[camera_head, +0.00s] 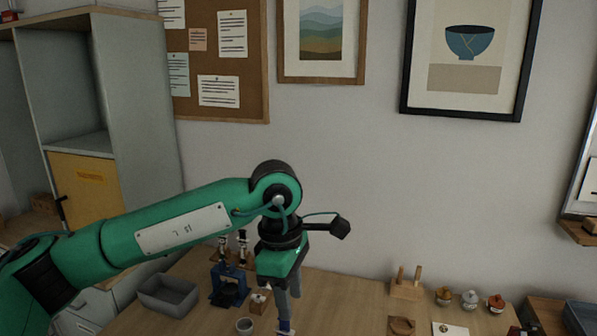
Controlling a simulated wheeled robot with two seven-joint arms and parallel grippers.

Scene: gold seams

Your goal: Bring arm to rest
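My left arm (165,222), green with black joints, reaches in from the left. Its wrist bends down, so the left gripper (287,318) points at the wooden table (345,300). The grey fingers show near the bottom edge, close to a small blue tip. The fingers overlap in this view, so I cannot tell whether they are open or shut, or whether they hold anything. My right gripper is not in view.
A grey bin (168,294), a blue stand (228,287) and a small grey cup (245,326) are beside the gripper. To the right are a wooden peg rack (407,285) and several small lidded jars (469,300).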

